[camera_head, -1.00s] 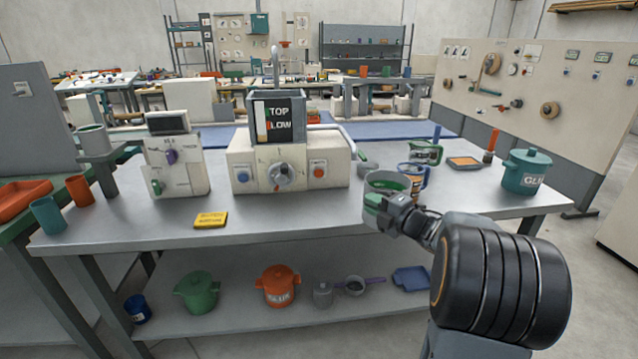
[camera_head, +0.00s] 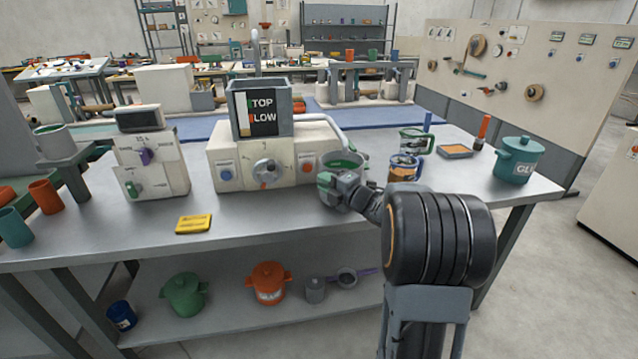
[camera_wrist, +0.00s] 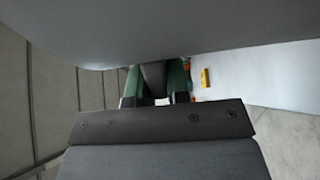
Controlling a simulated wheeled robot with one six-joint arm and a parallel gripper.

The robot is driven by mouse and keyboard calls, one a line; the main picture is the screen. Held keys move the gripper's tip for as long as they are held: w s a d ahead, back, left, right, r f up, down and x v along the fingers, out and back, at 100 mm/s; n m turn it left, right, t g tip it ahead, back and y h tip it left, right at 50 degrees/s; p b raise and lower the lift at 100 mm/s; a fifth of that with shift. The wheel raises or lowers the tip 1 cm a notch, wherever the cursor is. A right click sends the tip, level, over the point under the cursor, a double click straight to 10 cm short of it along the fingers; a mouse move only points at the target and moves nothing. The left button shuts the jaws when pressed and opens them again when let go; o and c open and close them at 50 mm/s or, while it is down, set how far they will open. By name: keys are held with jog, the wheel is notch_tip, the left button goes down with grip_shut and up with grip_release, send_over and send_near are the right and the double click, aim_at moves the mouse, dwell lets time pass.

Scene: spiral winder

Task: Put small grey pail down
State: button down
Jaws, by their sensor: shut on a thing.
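The small grey pail (camera_head: 349,160) is upright, with green contents showing inside its rim. My gripper (camera_head: 330,187) is shut on its near side, and the wrist and fingers cover its lower part. The pail is over the grey table (camera_head: 260,215), just right of the winder's front corner. I cannot tell whether its base touches the tabletop. In the wrist view the pail's grey wall (camera_wrist: 160,30) fills the top, and the green fingers (camera_wrist: 155,80) meet it.
The winder machine (camera_head: 225,165) stands left of the pail. A jug with brown contents (camera_head: 404,168), a green-banded jug (camera_head: 416,141) and a teal glue pot (camera_head: 517,160) stand to the right. A yellow block (camera_head: 193,224) lies at the front left. The front middle tabletop is clear.

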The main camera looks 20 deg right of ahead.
jog(key=shift+s+d+f, duration=0.15)
jog(key=shift+d+f, duration=0.45)
jog(key=shift+f, duration=0.2)
jog(key=shift+s+r, duration=0.1)
jog(key=shift+s, duration=0.1)
jog(key=shift+w+a, duration=0.15)
jog(key=shift+a, duration=0.3)
jog(key=shift+f+b, duration=0.25)
jog(key=shift+b, duration=0.1)
jog(key=c, duration=1.1)
grip_release()
jog(key=shift+r, duration=0.1)
jog(key=shift+d, duration=0.1)
